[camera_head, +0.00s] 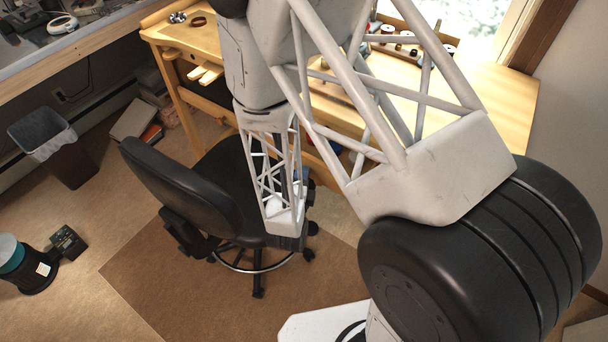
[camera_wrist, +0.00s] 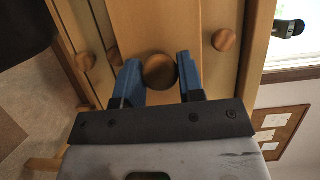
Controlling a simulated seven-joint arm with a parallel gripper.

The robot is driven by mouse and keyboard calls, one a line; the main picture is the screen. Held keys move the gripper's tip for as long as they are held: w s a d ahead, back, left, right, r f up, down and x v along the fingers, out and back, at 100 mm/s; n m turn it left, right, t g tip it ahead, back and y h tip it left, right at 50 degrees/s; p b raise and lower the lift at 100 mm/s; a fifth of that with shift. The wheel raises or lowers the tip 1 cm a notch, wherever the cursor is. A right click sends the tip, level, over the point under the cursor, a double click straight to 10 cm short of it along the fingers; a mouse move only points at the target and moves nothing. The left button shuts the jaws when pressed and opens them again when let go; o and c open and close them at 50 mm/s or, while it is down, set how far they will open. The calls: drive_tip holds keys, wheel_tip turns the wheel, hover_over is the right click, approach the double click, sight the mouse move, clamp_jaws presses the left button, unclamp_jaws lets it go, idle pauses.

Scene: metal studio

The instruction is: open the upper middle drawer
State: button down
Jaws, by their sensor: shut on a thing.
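In the wrist view, a round wooden knob (camera_wrist: 159,72) sits between the two blue fingers of my gripper (camera_wrist: 158,62). My gripper is shut on this knob. The knob is on a plain wooden drawer front (camera_wrist: 155,25). I cannot tell from this view whether the drawer stands out from its frame. In the head view, my arm hides the drawers and most of my gripper.
Other wooden knobs (camera_wrist: 224,40) show beside the fingers in the wrist view. In the head view, a black office chair (camera_head: 185,185) stands close to my arm, before the wooden workbench (camera_head: 505,100). A waste bin (camera_head: 60,150) stands at the left.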

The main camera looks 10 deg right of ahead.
drive_tip(key=shift+s+a, duration=1.15)
drive_tip(key=c, duration=0.8)
unclamp_jaws()
drive_tip(key=shift+o, duration=0.2)
drive_tip(key=shift+s, duration=0.15)
wheel_tip(320, 180, up, 7)
drive_tip(key=s+a, duration=0.1)
drive_tip(key=s, duration=0.1)
drive_tip(key=shift+s, duration=0.25)
